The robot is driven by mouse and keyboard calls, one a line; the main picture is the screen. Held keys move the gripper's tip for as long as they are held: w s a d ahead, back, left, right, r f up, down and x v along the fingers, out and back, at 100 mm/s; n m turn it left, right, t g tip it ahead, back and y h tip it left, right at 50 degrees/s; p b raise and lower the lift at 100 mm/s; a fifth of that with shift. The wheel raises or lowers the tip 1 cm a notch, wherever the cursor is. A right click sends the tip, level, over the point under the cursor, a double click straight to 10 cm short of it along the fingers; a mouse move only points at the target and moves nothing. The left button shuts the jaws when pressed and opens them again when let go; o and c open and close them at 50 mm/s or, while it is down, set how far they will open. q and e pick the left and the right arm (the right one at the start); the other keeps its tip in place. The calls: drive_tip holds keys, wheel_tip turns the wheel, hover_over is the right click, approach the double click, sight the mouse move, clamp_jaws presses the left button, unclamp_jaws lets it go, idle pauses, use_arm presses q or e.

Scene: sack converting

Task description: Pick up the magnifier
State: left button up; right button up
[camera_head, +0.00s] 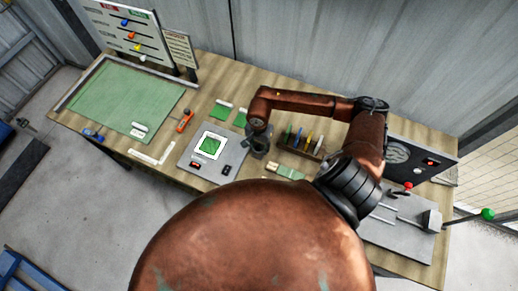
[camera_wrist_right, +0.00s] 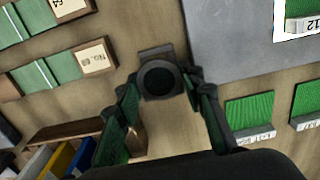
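What looks like the magnifier (camera_wrist_right: 160,80) is a dark round piece on a squarish base, lying on the wooden bench in the right wrist view. My right gripper (camera_wrist_right: 163,108) is open, with one finger on each side of the space just short of it. No contact shows. In the head view my right gripper (camera_head: 258,142) hangs low over the middle of the bench, beside the grey plate. There I cannot separate the magnifier from the dark gripper. My left gripper is not in view.
The grey plate (camera_head: 232,158) with a framed green sample lies left of my right gripper. A rack (camera_head: 302,146) of coloured upright items stands to its right. Green swatches lie close by. A green mat (camera_head: 125,95) is at left; a dial box (camera_head: 420,160) is at right.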

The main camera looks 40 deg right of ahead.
drive_tip(key=c, duration=0.7)
drive_tip(key=shift+r, duration=0.15)
